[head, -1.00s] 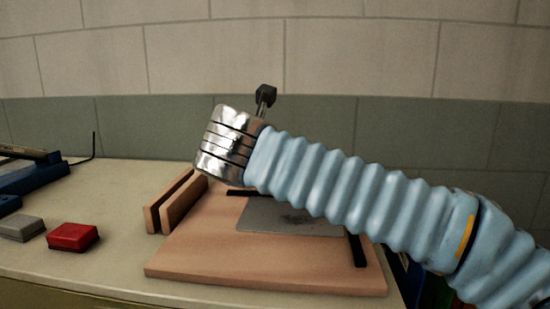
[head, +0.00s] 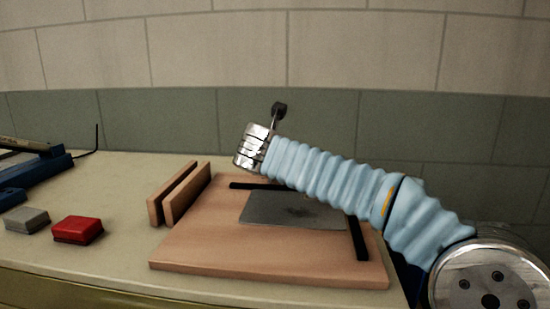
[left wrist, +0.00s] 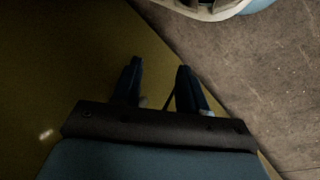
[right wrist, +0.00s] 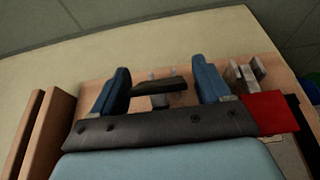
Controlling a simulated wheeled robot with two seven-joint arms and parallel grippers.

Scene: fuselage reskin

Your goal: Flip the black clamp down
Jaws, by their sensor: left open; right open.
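My right gripper (right wrist: 160,76) is open, its two blue fingers apart in the right wrist view. A black bar, which looks like the black clamp (right wrist: 160,86), shows between the fingers above pale metal parts. I cannot tell whether a finger touches it. My left gripper (left wrist: 158,70) is open and empty in the dark left wrist view, away from the board.
A grey plate (head: 270,208) lies on the board, with black strips (head: 357,238) at its edges. Two upright wooden slats (head: 183,195) stand at left. A red block (head: 77,230) and grey block (head: 27,220) lie farther left. A red part (right wrist: 270,112) and silver bracket (right wrist: 245,75) sit right of the fingers.

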